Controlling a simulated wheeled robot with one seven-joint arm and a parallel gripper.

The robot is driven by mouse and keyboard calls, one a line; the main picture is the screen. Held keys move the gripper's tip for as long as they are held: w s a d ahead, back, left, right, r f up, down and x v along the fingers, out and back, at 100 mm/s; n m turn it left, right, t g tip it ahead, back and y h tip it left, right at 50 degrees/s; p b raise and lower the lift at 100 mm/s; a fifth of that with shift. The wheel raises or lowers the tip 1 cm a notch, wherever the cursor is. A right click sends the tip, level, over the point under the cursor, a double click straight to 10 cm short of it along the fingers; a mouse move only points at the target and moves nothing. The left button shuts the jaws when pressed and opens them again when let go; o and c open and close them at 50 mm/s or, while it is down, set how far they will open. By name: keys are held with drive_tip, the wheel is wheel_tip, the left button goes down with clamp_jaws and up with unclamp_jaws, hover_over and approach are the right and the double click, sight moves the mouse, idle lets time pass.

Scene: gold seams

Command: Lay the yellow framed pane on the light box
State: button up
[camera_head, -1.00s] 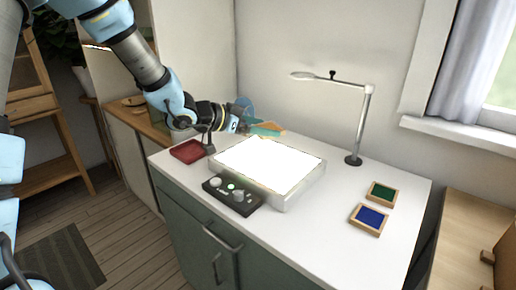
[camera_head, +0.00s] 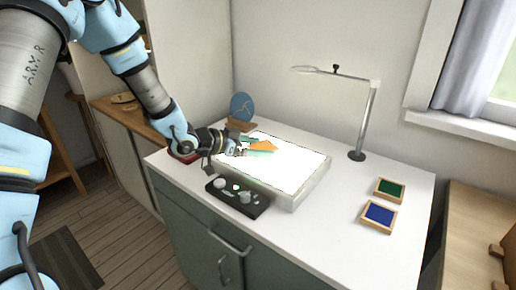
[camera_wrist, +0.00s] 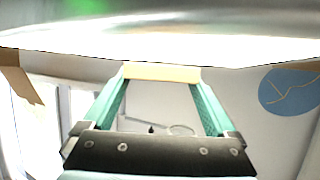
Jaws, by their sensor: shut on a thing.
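My gripper (camera_head: 258,148) reaches in from the left over the left part of the light box (camera_head: 297,168). Its teal fingers are shut on the yellow framed pane (camera_head: 264,145), which looks orange in the head view. In the wrist view the pane (camera_wrist: 162,73) shows as a pale yellow strip between the two fingertips. The light box has a glowing white top, and its bright surface spans the upper part of the wrist view. The pane is over the glowing top; I cannot tell whether it touches. The fingers hide part of the pane.
A lamp (camera_head: 366,125) stands at the back right. Green (camera_head: 389,190) and blue (camera_head: 379,214) framed panes lie right. A red tray (camera_head: 182,156) is partly hidden by my arm.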

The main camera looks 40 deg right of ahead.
drive_tip(key=shift+f, duration=0.35)
drive_tip(key=shift+f, duration=0.15)
drive_tip(key=o, duration=1.1)
drive_tip(key=shift+r, duration=0.25)
drive_tip(key=b+v, duration=0.1)
drive_tip(key=v, duration=1.1)
drive_tip(key=shift+f+b, duration=0.2)
drive_tip(key=shift+b, duration=0.1)
drive_tip(key=shift+a, duration=0.1)
